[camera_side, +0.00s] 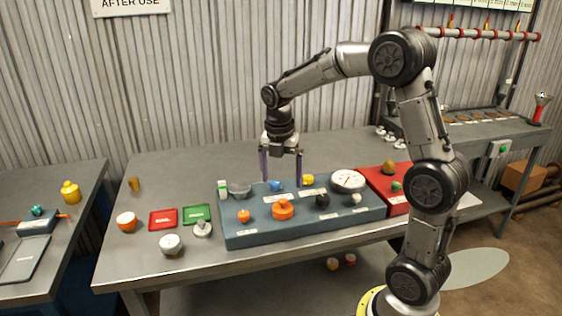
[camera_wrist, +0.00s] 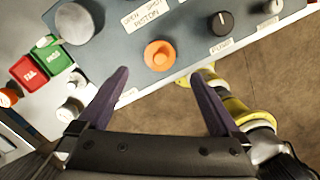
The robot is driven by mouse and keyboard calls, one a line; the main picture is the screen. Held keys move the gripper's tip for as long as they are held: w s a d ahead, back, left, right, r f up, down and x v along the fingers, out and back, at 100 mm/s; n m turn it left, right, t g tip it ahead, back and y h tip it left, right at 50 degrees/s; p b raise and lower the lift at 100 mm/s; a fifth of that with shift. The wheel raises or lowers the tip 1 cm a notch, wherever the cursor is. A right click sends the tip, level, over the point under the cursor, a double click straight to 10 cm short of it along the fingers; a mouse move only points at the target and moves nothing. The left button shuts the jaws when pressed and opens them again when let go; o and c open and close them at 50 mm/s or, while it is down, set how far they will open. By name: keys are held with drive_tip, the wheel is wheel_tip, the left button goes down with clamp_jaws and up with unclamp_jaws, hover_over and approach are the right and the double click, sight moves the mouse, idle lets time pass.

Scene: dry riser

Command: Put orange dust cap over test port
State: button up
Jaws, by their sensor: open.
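A small orange piece (camera_side: 243,215) and a larger orange knob (camera_side: 282,209) stand on the front of the blue-grey panel (camera_side: 240,239). The wrist view shows the larger knob (camera_wrist: 159,55) ahead of the fingertips. A round orange-and-white piece (camera_side: 126,222) lies on the bench at left. I cannot tell which orange piece is the dust cap, or which fitting is the test port. My gripper (camera_side: 282,182) points down above the panel, open, with nothing between its fingers (camera_wrist: 172,75). In the wrist view, the left finger covers part of the panel.
The panel also carries a grey bowl (camera_side: 239,189), a black knob (camera_side: 322,199) and a white gauge (camera_side: 348,180). A red box (camera_side: 385,182) adjoins it on the right. The bench behind is mostly clear.

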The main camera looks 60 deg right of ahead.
drive_tip(key=s+a+r+m+t, duration=0.1)
drive_tip(key=s+a+r+m, duration=0.35)
drive_tip(key=r, duration=0.35)
drive_tip(key=s+a+f+m+t, duration=0.1)
drive_tip(key=s+a+m+t, duration=0.1)
drive_tip(key=s+a+m, duration=0.3)
drive_tip(key=s+a+f+m+t+y, duration=0.1)
drive_tip(key=s+a+m, duration=0.4)
drive_tip(key=s+m, duration=0.5)
drive_tip(key=shift+a+f+m+t, duration=0.25)
drive_tip(key=shift+a+m+t, duration=0.15)
drive_tip(key=shift+t, duration=0.3)
